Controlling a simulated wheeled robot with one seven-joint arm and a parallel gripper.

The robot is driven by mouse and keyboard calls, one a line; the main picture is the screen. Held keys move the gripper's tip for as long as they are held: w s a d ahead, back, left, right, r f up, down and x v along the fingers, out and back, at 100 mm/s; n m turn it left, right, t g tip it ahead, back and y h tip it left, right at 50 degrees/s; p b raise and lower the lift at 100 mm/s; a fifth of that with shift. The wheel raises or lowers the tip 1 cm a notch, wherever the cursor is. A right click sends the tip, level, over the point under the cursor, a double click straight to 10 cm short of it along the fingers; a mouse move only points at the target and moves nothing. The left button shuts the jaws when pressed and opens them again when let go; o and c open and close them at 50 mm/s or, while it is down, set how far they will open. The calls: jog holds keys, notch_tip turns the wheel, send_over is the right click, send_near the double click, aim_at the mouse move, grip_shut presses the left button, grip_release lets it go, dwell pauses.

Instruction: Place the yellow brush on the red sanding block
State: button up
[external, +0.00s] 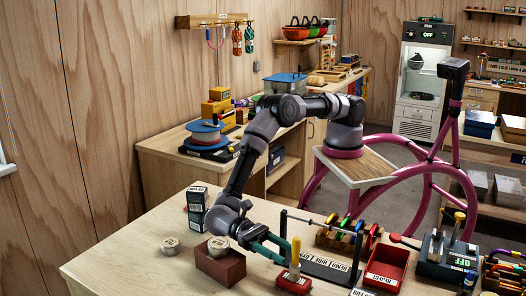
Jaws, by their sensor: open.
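The yellow brush (296,251) stands upright near the front middle of the workbench, its yellow handle pointing up. Its lower end meets the red sanding block (292,283), a low red block with a white label; from this view it appears to stand on it. My gripper (284,250) has teal fingers and reaches in from the left, low over the bench. It is open, with its fingertips right beside the brush. I cannot tell whether they touch it.
A brown-red brick (220,266) with a round tin (218,245) on top is close left of my gripper. Stacked dark boxes (196,207) stand behind it. A rack with coloured handles (345,236) and a red tray (386,268) crowd the right.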

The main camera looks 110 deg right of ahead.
jog(key=w+d+r+n+t+h, duration=0.2)
jog(key=d+r+n+h, duration=0.1)
jog(key=d+r, duration=0.8)
jog(key=s+d+r+n+t+h, duration=0.1)
jog(key=s+d+r+t+h, duration=0.15)
jog(key=d+r, duration=0.55)
jog(key=s+d+r+n+t+h, duration=0.1)
jog(key=s+d+r+t, duration=0.15)
jog(key=d+r, duration=0.55)
jog(key=s+d+r+t+h, duration=0.1)
jog(key=s+d+t+h, duration=0.1)
jog(key=s+d, duration=0.4)
jog(key=s+d+r+n+t+h, duration=0.1)
jog(key=s+d+t, duration=0.3)
jog(key=d, duration=0.9)
jog(key=s+d+r+n+t+h, duration=0.1)
jog(key=s+d+r+t+h, duration=0.1)
jog(key=s+d, duration=0.8)
jog(key=shift+d+t+h, duration=0.15)
jog(key=shift+t+h, duration=0.55)
jog(key=shift+h, duration=0.25)
